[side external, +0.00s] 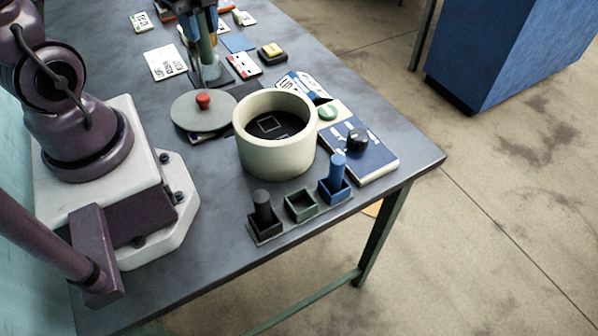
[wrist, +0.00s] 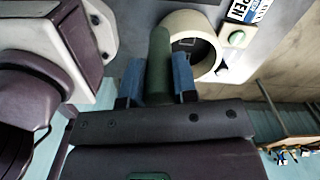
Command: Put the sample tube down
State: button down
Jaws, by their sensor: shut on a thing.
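My gripper (wrist: 158,78) is shut on a green sample tube (wrist: 159,62), which stands between its two blue fingers in the wrist view. Three small square holders stand near the front edge. The green holder (side external: 301,206) is empty. The black holder (side external: 265,232) has a black tube (side external: 262,205) in it, and the blue holder (side external: 335,190) has a blue tube (side external: 338,168) in it.
A cream round pot (side external: 275,158), open on top, stands between my gripper and the holders. A grey lid with a red knob (side external: 203,101) lies beside it. A blue control panel (side external: 357,158) with a black knob is to the right. Cards and small blocks lie at the back.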

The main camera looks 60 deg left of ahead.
jog(key=w+d+m, duration=0.2)
jog(key=d+m, duration=0.7)
jog(key=d, duration=0.4)
jog(key=w+d+m, duration=0.2)
jog(key=d+m, duration=0.7)
jog(key=d, duration=0.4)
jog(key=f, duration=1.7)
jog(key=shift+w+a+f, duration=0.1)
jog(key=shift+a, duration=0.25)
jog(key=c, duration=0.9)
grip_release()
jog(key=shift+f, duration=0.15)
